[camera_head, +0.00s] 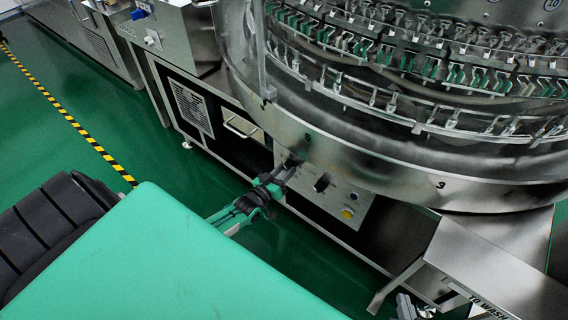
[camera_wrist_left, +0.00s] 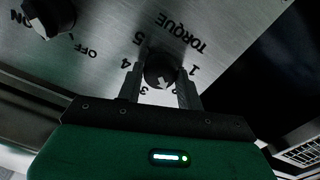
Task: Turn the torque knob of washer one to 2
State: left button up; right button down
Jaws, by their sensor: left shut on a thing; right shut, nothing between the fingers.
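The dark round torque knob (camera_wrist_left: 159,70) sits on a steel panel under the word TORQUE in the left wrist view. Numbers 1 to 5 ring it, and its white arrow points down and slightly right, toward the gap between 3 and 2. My left gripper (camera_wrist_left: 160,88) is shut on the knob, one finger on each side, partly covering the dial. In the head view my left gripper (camera_head: 287,171) reaches the control panel (camera_head: 345,206) below the round washer (camera_head: 400,165); the knob is hidden there. My right gripper (camera_head: 412,306) shows partly at the bottom edge, shut and empty.
Another dark switch (camera_wrist_left: 48,14) marked ON and OFF is beside the torque dial. A steel chute (camera_head: 490,265) stands at the right. Green floor (camera_head: 110,120) is open at the left.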

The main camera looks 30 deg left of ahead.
pick_arm(q)
jog(key=shift+n, duration=0.9)
pick_arm(e)
jog(key=shift+d, duration=0.1)
pick_arm(q)
jog(key=o, duration=1)
jog(key=shift+s, duration=0.55)
jog(key=s, duration=0.4)
jog(key=s+p, duration=0.1)
jog(key=s, duration=0.3)
jog(key=s+a+p, duration=0.1)
jog(key=s, duration=0.3)
jog(key=shift+s, duration=0.35)
pick_arm(e)
jog(key=d+g+h, duration=0.1)
jog(key=d, duration=0.1)
jog(key=s+d+g, duration=0.1)
jog(key=d, duration=0.1)
jog(key=shift+s+f+g+h, duration=0.1)
jog(key=shift+s+g+h, duration=0.1)
jog(key=shift+g+h, duration=0.2)
